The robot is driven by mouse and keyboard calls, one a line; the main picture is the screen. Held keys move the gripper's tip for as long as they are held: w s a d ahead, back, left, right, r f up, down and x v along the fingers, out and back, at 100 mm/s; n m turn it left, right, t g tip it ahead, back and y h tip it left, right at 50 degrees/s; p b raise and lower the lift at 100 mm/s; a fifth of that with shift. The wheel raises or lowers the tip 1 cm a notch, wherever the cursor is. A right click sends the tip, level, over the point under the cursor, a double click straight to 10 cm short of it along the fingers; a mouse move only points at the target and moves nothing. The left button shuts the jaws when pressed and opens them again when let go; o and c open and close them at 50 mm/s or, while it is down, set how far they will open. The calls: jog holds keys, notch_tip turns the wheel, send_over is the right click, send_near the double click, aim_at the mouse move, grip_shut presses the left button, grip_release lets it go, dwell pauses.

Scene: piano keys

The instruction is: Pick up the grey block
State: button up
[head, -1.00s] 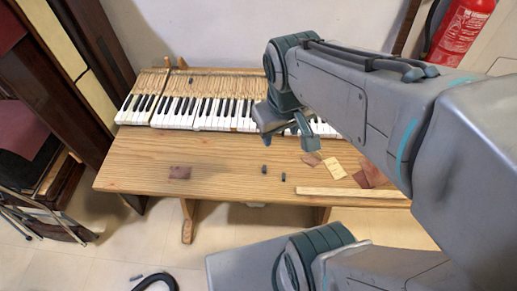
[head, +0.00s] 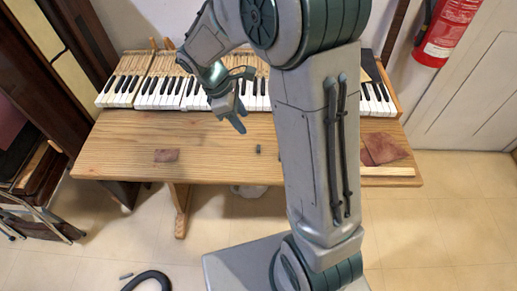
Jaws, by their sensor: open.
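A small dark grey block (head: 258,149) stands on the wooden table (head: 215,160), near its middle. It is too small to see its shape well. My gripper (head: 232,112) is open and seems empty. It hangs in front of the piano keys, above and to the left of the block in the picture, apart from it. My arm crosses the right part of the table and hides what lies behind it, including where a second small dark piece showed earlier.
Piano keys (head: 160,94) run along the table's back. A brown patch (head: 166,155) lies at left, reddish-brown sheets (head: 384,148) and a pale wooden strip (head: 388,171) at right. A black hose (head: 152,278) lies on the floor. The table's left half is mostly clear.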

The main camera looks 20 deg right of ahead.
send_over(259, 147)
jog(key=w+a, duration=0.1)
jog(key=a, duration=0.1)
notch_tip(259, 147, down, 6)
jog(key=shift+w+a, duration=0.1)
jog(key=shift+w, duration=0.05)
jog(key=shift+a+x, duration=0.2)
jog(key=shift+x, duration=2.4)
grip_shut()
